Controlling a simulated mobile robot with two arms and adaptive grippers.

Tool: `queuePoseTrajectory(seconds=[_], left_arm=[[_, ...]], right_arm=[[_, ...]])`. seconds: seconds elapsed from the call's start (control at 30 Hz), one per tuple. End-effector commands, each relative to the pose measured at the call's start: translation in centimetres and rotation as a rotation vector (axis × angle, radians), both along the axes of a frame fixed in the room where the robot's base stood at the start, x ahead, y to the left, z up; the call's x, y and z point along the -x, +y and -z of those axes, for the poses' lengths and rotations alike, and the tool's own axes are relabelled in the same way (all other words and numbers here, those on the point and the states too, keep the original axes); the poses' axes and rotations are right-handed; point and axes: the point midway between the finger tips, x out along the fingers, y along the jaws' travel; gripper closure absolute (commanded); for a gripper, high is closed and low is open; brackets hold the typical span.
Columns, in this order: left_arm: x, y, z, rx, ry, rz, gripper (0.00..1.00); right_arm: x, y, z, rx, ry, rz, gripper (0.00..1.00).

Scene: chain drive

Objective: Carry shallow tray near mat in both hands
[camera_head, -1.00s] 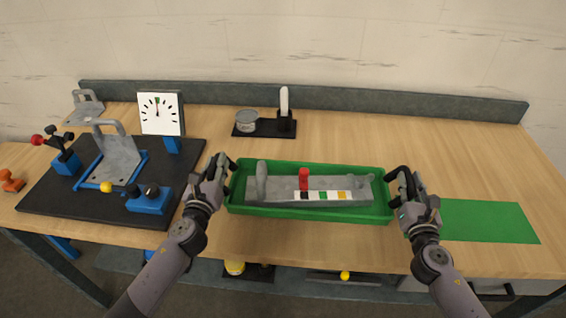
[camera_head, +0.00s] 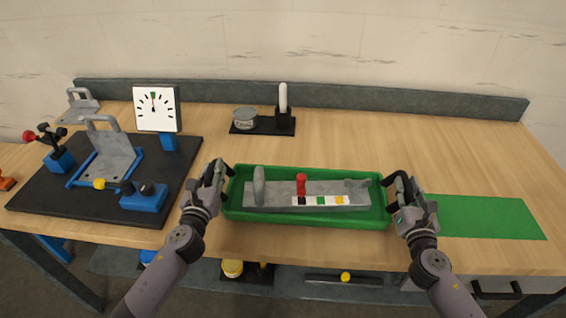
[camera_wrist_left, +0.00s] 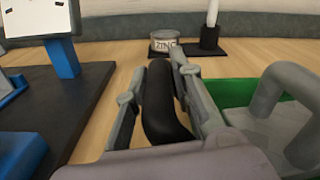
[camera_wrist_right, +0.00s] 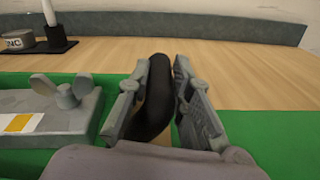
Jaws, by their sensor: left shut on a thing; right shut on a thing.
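The shallow green tray (camera_head: 300,218) lies across the middle of the table, between my two grippers. A grey fixture (camera_head: 275,193) with a red knob, a wing nut and a strip of coloured squares sits in it. My left gripper (camera_head: 213,180) is shut on the black handle (camera_wrist_left: 160,105) at the tray's left end. My right gripper (camera_head: 399,184) is shut on the black handle (camera_wrist_right: 152,100) at its right end. The flat green mat (camera_head: 485,217) lies on the table right of the tray. I cannot tell whether the tray touches the table.
A black board (camera_head: 45,195) with blue fixtures and a white dial (camera_head: 154,108) stands left of the tray. A zinc tin (camera_head: 245,118) and a white-tipped holder (camera_head: 283,110) stand on a black base behind it. The back right of the table is clear.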

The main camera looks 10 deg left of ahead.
Motion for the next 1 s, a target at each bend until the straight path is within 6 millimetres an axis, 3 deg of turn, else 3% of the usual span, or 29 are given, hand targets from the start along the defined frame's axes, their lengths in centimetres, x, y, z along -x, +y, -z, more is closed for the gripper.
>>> queuePoseTrajectory(seconds=[0.17, 0.2, 0.47, 0.8, 1.0], left_arm=[[0.0, 0.1, 1.0, -0.012, -0.005, 0.001, 1.0], [0.0, 0.1, 1.0, -0.012, 0.001, 0.0, 0.75], [0.0, 0.2, 1.0, -0.006, 0.002, -0.002, 0.58], [0.2, 0.1, 0.9, -0.002, 0.001, -0.001, 0.58], [3.0, -0.1, 1.0, -0.002, 0.004, 0.001, 0.58]], right_arm=[[-0.2, -0.5, 0.7, 0.003, -0.01, 0.012, 1.0], [-0.2, -0.5, 0.7, 0.003, -0.004, 0.012, 0.78], [-0.1, -0.4, 0.6, 0.003, -0.005, 0.009, 0.6], [0.0, -0.1, 0.8, 0.001, -0.001, 0.003, 0.6], [0.0, -0.1, 0.8, 0.0, -0.001, 0.002, 0.6]])
